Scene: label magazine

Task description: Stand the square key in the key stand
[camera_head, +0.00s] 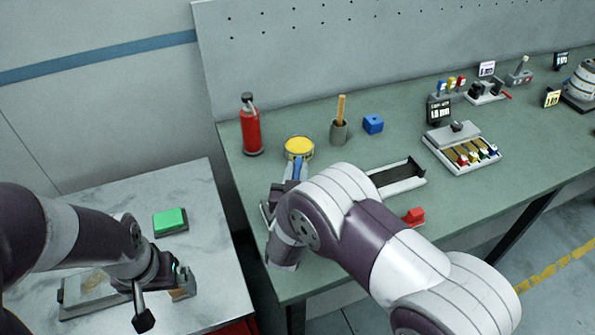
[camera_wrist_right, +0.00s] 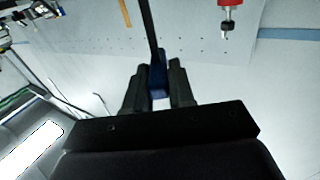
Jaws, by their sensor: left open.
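My right gripper (camera_wrist_right: 159,85) is shut on a blue piece (camera_wrist_right: 157,68) with a long dark shaft, which looks like the square key. The shaft points up in the right wrist view. In the head view a blue part (camera_head: 298,168) shows beside the yellow tin, with my right arm hiding most of the gripper. I cannot tell for sure which thing is the key stand; a small rack (camera_head: 445,96) with blue, yellow and red tops stands at the back of the bench. My left gripper (camera_head: 162,302) is open and low over the pale side table.
A red bottle (camera_head: 250,128), yellow tin (camera_head: 299,147), grey cup with a stick (camera_head: 339,131) and blue block (camera_head: 373,124) stand behind my right arm. A long dark-lined tray (camera_head: 398,180) and red block (camera_head: 414,215) lie right.

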